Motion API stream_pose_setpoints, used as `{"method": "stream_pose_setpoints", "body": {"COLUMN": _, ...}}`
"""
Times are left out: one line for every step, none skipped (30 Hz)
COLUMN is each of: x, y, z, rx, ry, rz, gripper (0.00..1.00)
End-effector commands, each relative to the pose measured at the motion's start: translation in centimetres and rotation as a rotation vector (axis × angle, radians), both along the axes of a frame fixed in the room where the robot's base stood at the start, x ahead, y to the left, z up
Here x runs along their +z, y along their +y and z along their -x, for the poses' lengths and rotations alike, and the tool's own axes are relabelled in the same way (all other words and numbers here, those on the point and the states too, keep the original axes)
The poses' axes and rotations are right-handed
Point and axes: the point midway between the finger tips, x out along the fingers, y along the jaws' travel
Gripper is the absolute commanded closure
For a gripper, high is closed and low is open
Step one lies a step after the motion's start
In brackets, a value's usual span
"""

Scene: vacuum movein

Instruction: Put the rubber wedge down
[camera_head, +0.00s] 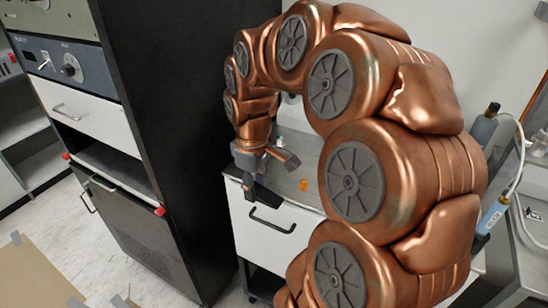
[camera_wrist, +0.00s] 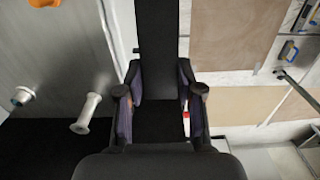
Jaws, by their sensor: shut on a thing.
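The rubber wedge (camera_wrist: 157,45) is a long black piece in the wrist view. It runs from the top edge down between the fingers of my gripper (camera_wrist: 158,95). My gripper is shut on it, with one finger on each side. In the head view my gripper (camera_head: 262,178) points down near the front edge of a metal-topped cabinet, beside the tall black cabinet. A small dark piece below the fingers there appears to be the wedge. Whether the wedge touches anything is hidden.
The metal top (camera_wrist: 55,50) carries an orange item (camera_head: 303,185), and white spool-shaped pieces (camera_wrist: 87,113) stand on it. A white drawer (camera_head: 270,225) with a dark handle is below. The tall black cabinet (camera_head: 185,110) stands left. Brown sheets (camera_wrist: 230,40) lie on the floor.

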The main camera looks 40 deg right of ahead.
Motion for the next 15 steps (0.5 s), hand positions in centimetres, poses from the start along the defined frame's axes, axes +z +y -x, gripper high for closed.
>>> {"method": "stream_pose_setpoints", "body": {"x": 0.0, "y": 0.0, "z": 0.3, "rx": 0.005, "ry": 0.0, "rz": 0.0, "gripper": 1.0}}
{"method": "stream_pose_setpoints", "body": {"x": 0.0, "y": 0.0, "z": 0.3, "rx": 0.009, "ry": 0.0, "rz": 0.0, "gripper": 1.0}}
{"method": "stream_pose_setpoints", "body": {"x": 0.1, "y": -0.1, "z": 0.3, "rx": 0.013, "ry": 0.001, "rz": 0.0, "gripper": 1.0}}
{"method": "stream_pose_setpoints", "body": {"x": 0.1, "y": -0.2, "z": 0.2, "rx": 0.016, "ry": 0.001, "rz": 0.0, "gripper": 1.0}}
{"method": "stream_pose_setpoints", "body": {"x": 0.1, "y": -0.4, "z": 0.0, "rx": 0.017, "ry": 0.001, "rz": 0.0, "gripper": 1.0}}
{"method": "stream_pose_setpoints", "body": {"x": 0.1, "y": -0.6, "z": -0.3, "rx": 0.019, "ry": 0.0, "rz": 0.0, "gripper": 1.0}}
{"method": "stream_pose_setpoints", "body": {"x": 0.1, "y": -0.9, "z": -0.6, "rx": 0.02, "ry": 0.001, "rz": -0.001, "gripper": 1.0}}
{"method": "stream_pose_setpoints", "body": {"x": 0.1, "y": -1.1, "z": -0.9, "rx": 0.022, "ry": 0.001, "rz": -0.001, "gripper": 1.0}}
{"method": "stream_pose_setpoints", "body": {"x": 0.0, "y": -1.6, "z": -1.3, "rx": 0.023, "ry": 0.001, "rz": -0.002, "gripper": 1.0}}
{"method": "stream_pose_setpoints", "body": {"x": -0.1, "y": -1.9, "z": -1.6, "rx": 0.024, "ry": 0.002, "rz": -0.001, "gripper": 1.0}}
{"method": "stream_pose_setpoints", "body": {"x": -0.1, "y": -2.2, "z": -1.9, "rx": 0.024, "ry": 0.002, "rz": -0.003, "gripper": 1.0}}
{"method": "stream_pose_setpoints", "body": {"x": -0.1, "y": -2.7, "z": -2.3, "rx": 0.024, "ry": 0.002, "rz": -0.003, "gripper": 1.0}}
{"method": "stream_pose_setpoints", "body": {"x": -0.2, "y": -3.0, "z": -2.5, "rx": 0.025, "ry": 0.002, "rz": -0.003, "gripper": 1.0}}
{"method": "stream_pose_setpoints", "body": {"x": -0.2, "y": -3.3, "z": -2.8, "rx": 0.025, "ry": 0.002, "rz": -0.003, "gripper": 1.0}}
{"method": "stream_pose_setpoints", "body": {"x": -0.3, "y": -3.8, "z": -3.1, "rx": 0.026, "ry": 0.003, "rz": -0.002, "gripper": 1.0}}
